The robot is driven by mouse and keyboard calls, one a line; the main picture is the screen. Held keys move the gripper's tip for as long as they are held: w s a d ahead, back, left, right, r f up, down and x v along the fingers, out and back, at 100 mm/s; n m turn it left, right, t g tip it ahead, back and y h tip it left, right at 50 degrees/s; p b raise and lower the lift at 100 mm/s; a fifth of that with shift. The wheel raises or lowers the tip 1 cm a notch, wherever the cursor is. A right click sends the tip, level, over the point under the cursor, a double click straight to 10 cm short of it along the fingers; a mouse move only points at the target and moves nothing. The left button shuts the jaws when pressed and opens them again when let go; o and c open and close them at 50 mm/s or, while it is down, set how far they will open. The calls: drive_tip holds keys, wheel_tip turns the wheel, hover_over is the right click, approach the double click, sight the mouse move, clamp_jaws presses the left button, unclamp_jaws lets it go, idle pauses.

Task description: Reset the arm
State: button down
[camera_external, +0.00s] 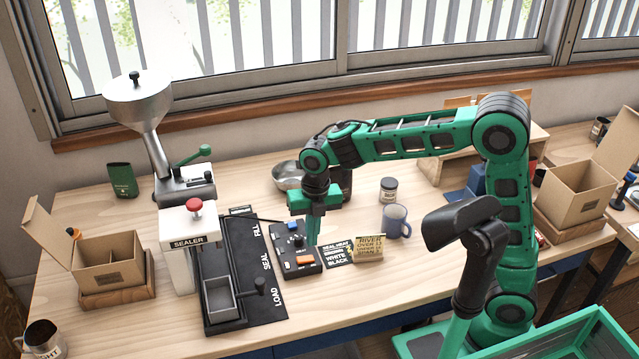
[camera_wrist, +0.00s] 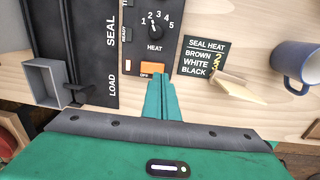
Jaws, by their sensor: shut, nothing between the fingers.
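My green arm reaches across the wooden bench, bent at the elbow, with my gripper (camera_external: 313,240) pointing down over the heat control box. The fingers are shut together and hold nothing. In the wrist view my gripper's fingertips (camera_wrist: 161,84) are just below the orange switch (camera_wrist: 153,69) on the control box (camera_wrist: 148,30). The switch's "OFF" marking shows beside the fingers. In the external view the control box (camera_external: 297,268) shows its blue button and dial partly behind my gripper. I cannot tell whether the fingertips touch the box.
The sealer (camera_external: 187,246) with its black load track (camera_external: 240,290) stands left. Open cartons stand at the left (camera_external: 107,266) and right (camera_external: 573,198). The front bench is clear.

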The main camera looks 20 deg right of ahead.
wheel_tip(320, 180, up, 8)
drive_tip(key=d+r, duration=0.1)
drive_tip(key=w+d+f+m, duration=0.1)
drive_tip(key=d+f+m, duration=0.1)
drive_tip(key=d+m, duration=1.2)
drive_tip(key=w+d+f+m, duration=0.1)
drive_tip(key=d+m, duration=0.6)
drive_tip(key=d, duration=1.3)
drive_tip(key=s+d+f+m, duration=0.3)
drive_tip(key=s+d+m, duration=0.5)
drive_tip(key=s+m, duration=0.1)
drive_tip(key=s+d+f+m, duration=0.4)
drive_tip(key=s+d+m, duration=0.5)
drive_tip(key=m, duration=0.3)
drive_tip(key=shift+s, duration=0.3)
drive_tip(key=shift+f, duration=0.1)
